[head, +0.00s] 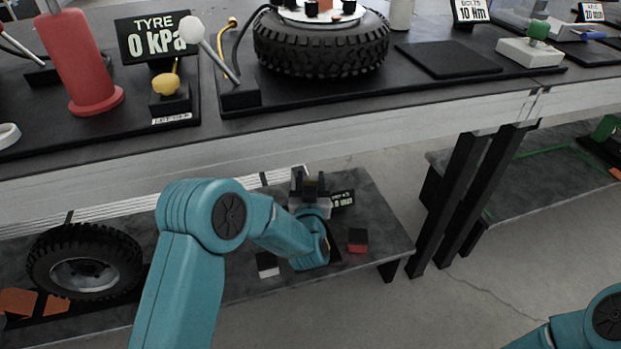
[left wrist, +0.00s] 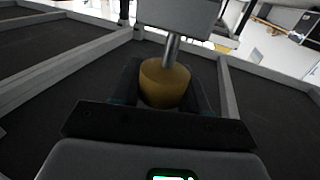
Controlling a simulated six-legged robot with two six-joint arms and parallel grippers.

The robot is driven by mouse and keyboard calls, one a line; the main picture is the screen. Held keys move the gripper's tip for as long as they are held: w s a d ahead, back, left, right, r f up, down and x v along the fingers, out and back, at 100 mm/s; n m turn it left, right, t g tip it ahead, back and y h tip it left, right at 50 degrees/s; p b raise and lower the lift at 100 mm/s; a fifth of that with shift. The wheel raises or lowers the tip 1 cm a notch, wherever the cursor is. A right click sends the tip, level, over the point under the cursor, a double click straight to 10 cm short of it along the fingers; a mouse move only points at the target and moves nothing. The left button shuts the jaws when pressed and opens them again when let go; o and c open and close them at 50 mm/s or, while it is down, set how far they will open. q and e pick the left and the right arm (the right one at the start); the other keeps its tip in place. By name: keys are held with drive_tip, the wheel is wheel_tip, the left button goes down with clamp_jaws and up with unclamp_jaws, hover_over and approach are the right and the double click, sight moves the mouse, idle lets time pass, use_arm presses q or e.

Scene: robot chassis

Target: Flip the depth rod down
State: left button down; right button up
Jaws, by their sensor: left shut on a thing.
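The depth rod shows in the left wrist view as a short metal rod (left wrist: 171,50) with a brownish-yellow knob (left wrist: 165,83) on its end. The rod meets a grey block (left wrist: 178,14) at the top of that view. My left gripper (left wrist: 163,100) is shut on the knob, with its dark jaws around it. In the head view my left gripper (head: 311,188) is over the lower shelf, beside a small black display (head: 342,198). My arm hides the rod there. My right arm shows at the lower right, with its gripper out of view.
The lower shelf (head: 385,225) also holds a tyre (head: 85,262), a red-topped block (head: 358,240) and a white-topped block (head: 267,265). The upper bench (head: 330,115) overhangs it. Dark table legs (head: 470,195) stand to the right. Bare floor lies beyond the shelf's right end.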

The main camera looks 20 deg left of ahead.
use_arm(q)
drive_tip(key=shift+f, duration=1.55)
drive_tip(key=c, duration=0.6)
unclamp_jaws()
drive_tip(key=shift+f, duration=0.1)
drive_tip(key=shift+c, duration=0.2)
